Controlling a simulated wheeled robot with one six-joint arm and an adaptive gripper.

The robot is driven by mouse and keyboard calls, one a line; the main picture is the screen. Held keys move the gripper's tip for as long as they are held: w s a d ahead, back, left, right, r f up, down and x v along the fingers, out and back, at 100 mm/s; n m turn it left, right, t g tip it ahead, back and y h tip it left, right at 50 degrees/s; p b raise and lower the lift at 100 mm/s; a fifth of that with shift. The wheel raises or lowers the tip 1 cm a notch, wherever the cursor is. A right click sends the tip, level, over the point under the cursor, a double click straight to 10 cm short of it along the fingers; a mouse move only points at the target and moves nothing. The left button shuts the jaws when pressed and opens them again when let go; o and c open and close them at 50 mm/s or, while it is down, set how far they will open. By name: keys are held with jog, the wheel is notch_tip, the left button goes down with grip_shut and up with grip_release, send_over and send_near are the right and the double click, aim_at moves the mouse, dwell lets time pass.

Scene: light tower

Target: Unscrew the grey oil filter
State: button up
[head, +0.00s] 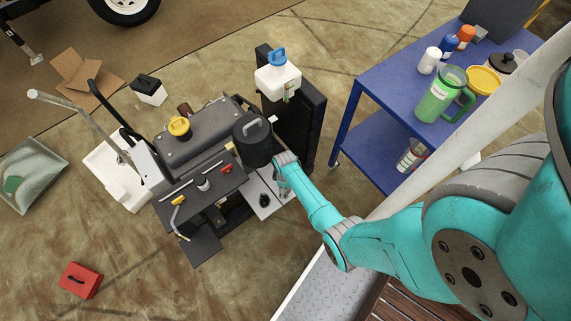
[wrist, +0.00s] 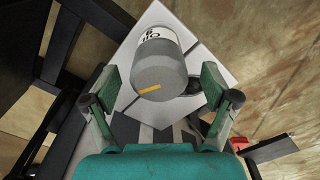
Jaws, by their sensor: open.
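The grey oil filter (wrist: 157,68) is a cylinder with a white "OIL" label around its far part and a yellow stripe on its near end. It stands out from a white plate (wrist: 202,57) in the wrist view. My gripper (wrist: 160,84) is open, with one finger on each side of the filter's near end. A gap shows between each finger and the filter. In the head view my gripper (head: 283,178) is at the right side of the engine unit, beside a dark canister (head: 252,140). I cannot make out the filter there.
The engine unit (head: 208,135) has a yellow cap (head: 179,126) on top. A white jug with a blue cap (head: 278,76) stands behind it. A blue cart (head: 388,83) with bottles and a green pitcher (head: 442,98) is at right. A red box (head: 80,281) lies on open floor.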

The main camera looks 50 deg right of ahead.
jog(key=m, duration=0.4)
jog(key=shift+m, duration=0.4)
jog(key=m, duration=0.5)
jog(key=shift+d, duration=0.1)
dwell(0.5)
jog(key=c, duration=1.5)
jog(key=n, duration=0.5)
jog(key=n, duration=0.5)
jog(key=shift+n, duration=0.3)
